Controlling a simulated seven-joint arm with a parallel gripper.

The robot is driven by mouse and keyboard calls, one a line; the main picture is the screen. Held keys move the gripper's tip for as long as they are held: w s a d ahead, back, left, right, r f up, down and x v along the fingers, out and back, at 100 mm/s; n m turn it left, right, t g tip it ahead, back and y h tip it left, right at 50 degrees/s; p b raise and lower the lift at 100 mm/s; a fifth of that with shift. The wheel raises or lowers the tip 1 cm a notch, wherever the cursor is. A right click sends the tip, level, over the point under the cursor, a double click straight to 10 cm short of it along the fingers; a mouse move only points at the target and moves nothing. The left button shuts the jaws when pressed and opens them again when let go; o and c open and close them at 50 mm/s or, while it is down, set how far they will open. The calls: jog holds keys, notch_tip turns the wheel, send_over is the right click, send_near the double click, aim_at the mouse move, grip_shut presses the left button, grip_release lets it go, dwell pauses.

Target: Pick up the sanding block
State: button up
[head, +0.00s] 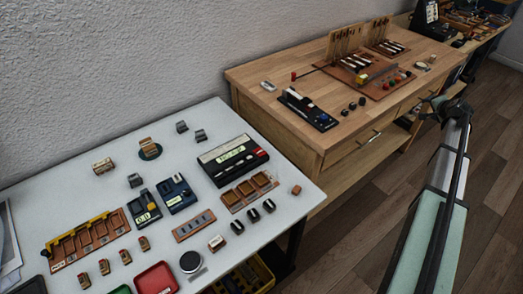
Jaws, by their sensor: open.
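I cannot tell for sure which thing is the sanding block. A small reddish-brown block (296,190) lies alone near the right edge of the white table. A tan block with a pale label (103,166) lies at the table's left rear, and another tan block (148,143) sits on a dark round base. My gripper (437,103) is small and dark at the far end of my arm, beside the front edge of the wooden bench. It is open and apart from all these blocks. I see nothing held in it.
The white table (80,190) holds a black device with a display (232,158), a slotted orange rack (85,240), a red tray (156,279) and several small parts. The wooden bench (290,70) holds a brown fixture (365,72) and a black device (307,109). Floor is clear below my arm.

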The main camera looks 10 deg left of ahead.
jog(key=w+r+t, duration=0.1)
jog(key=w+r, duration=0.3)
jog(key=r, duration=0.5)
jog(key=w+a+r+n+y, duration=0.1)
jog(key=w+a+r+n, duration=0.15)
jog(key=a, duration=0.65)
jog(key=a+f+n+g+y, duration=0.2)
jog(key=a+n, duration=0.5)
jog(key=a, duration=1.6)
jog(key=a+f+n+g+y, duration=0.2)
jog(key=a+n, duration=0.5)
jog(key=a, duration=1.5)
jog(key=n+g+h, duration=0.3)
jog(key=g+h, duration=0.1)
jog(key=g, duration=0.4)
send_over(132, 176)
jog(key=f, duration=1.3)
jog(key=shift+s+f, duration=0.2)
jog(key=shift+s, duration=0.15)
jog(key=shift+w+d+f, duration=0.1)
jog(key=shift+w+f, duration=0.05)
jog(key=shift+f, duration=1.2)
jog(key=shift+w+f, duration=0.15)
jog(key=shift+f, duration=1.15)
jog(key=c, duration=1.1)
